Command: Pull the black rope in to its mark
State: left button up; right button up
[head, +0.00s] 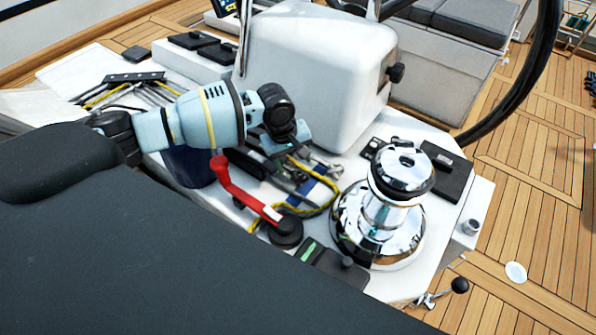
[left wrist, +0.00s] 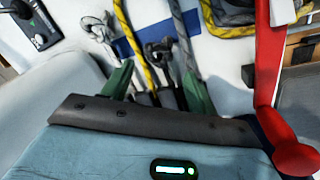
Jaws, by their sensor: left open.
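My left gripper (head: 288,140) is above the console beside the rope clutches. A dark grey rope (left wrist: 188,40) runs up past the right finger. A yellow rope (left wrist: 131,40) runs beside it, and a darker looped end lies between the two. I cannot tell for sure which is the black rope. A blue strip (left wrist: 152,38) lies on the white deck under the ropes; it also shows in the head view (head: 318,193). My right gripper is not in view.
A red handle (head: 243,193) stands close to my left gripper and also shows in the left wrist view (left wrist: 270,60). A chrome winch (head: 388,205) stands to the right. A white pedestal (head: 318,70) rises behind. The wooden deck (head: 530,190) beyond is mostly clear.

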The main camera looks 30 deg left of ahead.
aim_at(298, 173)
pick_arm(q)
jog(key=f, duration=0.4)
jog(key=f+b, duration=0.1)
jog(key=f, duration=0.1)
jog(key=shift+w+d+f, duration=0.1)
jog(key=shift+w+d, duration=0.25)
jog(key=shift+w, duration=0.05)
jog(key=shift+w+f, duration=0.1)
jog(key=shift+f, duration=0.4)
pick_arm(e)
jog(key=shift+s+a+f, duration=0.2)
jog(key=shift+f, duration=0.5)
pick_arm(q)
jog(key=shift+d, duration=0.1)
jog(key=shift+c, duration=0.5)
grip_shut()
jog(key=shift+w+f, duration=0.1)
jog(key=shift+w, duration=0.05)
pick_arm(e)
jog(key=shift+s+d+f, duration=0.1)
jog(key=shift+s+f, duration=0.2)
